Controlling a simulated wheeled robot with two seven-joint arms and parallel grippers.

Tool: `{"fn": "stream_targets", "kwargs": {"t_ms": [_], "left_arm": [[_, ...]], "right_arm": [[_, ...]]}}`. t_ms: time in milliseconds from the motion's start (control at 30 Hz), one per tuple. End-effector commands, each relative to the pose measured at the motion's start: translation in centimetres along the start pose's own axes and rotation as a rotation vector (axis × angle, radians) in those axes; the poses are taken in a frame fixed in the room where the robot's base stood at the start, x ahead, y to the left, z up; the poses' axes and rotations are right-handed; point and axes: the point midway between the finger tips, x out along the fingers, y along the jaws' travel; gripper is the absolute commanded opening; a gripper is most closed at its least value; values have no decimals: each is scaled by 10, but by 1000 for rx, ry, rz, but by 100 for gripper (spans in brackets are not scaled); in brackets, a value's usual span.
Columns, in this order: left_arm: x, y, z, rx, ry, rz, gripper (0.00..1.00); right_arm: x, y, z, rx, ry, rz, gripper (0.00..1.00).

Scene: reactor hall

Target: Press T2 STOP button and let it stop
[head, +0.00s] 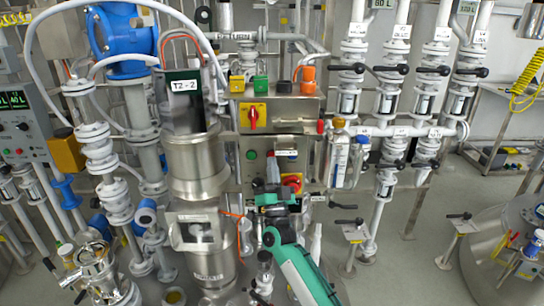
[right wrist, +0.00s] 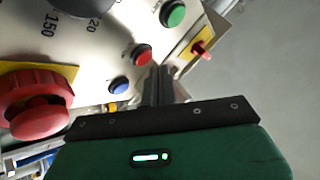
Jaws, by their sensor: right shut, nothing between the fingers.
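A steel control panel shows in the head view, with a green button (head: 251,155) on its left part. In the right wrist view a red button (right wrist: 142,54) sits between a blue button (right wrist: 120,86) and a green button (right wrist: 173,13). My right gripper (right wrist: 165,75) is shut and empty, its fingertips close beside the red button in the picture. I cannot tell whether they touch it. In the head view my right gripper (head: 272,172) is in front of the panel and hides part of it. The T2 - 2 label (head: 185,86) is on the steel vessel to the left. My left gripper is not in view.
A large red mushroom knob (right wrist: 35,103) on a yellow plate stands out from the panel. A red switch (right wrist: 202,49) is near the panel's edge. Pipes and valves (head: 350,100) crowd both sides. Open floor (head: 405,270) lies at the right.

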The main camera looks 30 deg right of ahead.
Motion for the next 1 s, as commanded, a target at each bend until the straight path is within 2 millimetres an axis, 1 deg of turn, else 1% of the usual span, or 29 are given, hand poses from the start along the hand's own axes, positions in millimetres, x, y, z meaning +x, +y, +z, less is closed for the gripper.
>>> {"fn": "stream_targets", "kwargs": {"t_ms": [133, 300, 500, 667, 1000], "left_arm": [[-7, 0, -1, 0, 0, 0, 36], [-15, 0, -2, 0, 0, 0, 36], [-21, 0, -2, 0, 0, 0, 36], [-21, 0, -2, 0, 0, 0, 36], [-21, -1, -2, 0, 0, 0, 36]], "right_arm": [[-6, -6, -6, 0, -1, 0, 0], [-18, -15, -15, 0, -1, 1, 0], [-31, -24, -24, 0, 0, 0, 0], [-34, -26, -26, -1, 1, 0, 0], [-34, -25, -25, 0, 0, 0, 0]]}}
